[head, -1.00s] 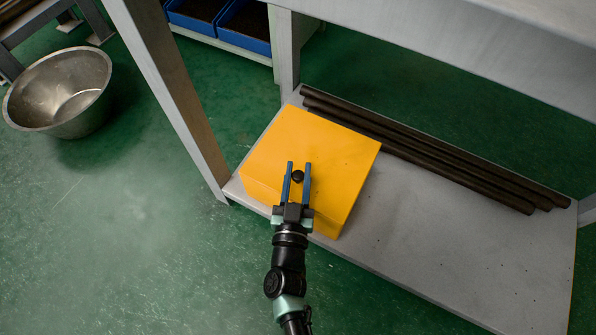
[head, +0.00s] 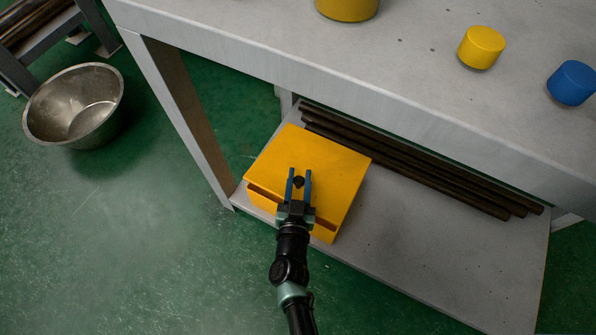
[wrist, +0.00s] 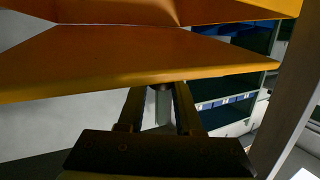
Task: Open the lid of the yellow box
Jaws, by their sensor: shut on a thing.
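The yellow box (head: 262,203) stands on the grey lower shelf at the left end. A dark gap shows along its front edge under the lid (head: 330,165), so the lid looks slightly raised at the front. A small black knob (head: 298,182) is on the lid near the front. My gripper (head: 300,174) has its blue fingers on either side of the knob and is shut on it. In the wrist view, the fingers (wrist: 161,90) meet the dark knob beside a yellow edge (wrist: 150,78); the knob is mostly hidden there.
Dark pipes (head: 420,165) lie along the shelf's back behind the box. The grey tabletop (head: 400,70) overhangs the shelf, with a yellow cylinder (head: 481,47) and a blue cylinder (head: 572,82) on it. A table leg (head: 185,120) stands close left. A metal bowl (head: 75,105) sits on the floor.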

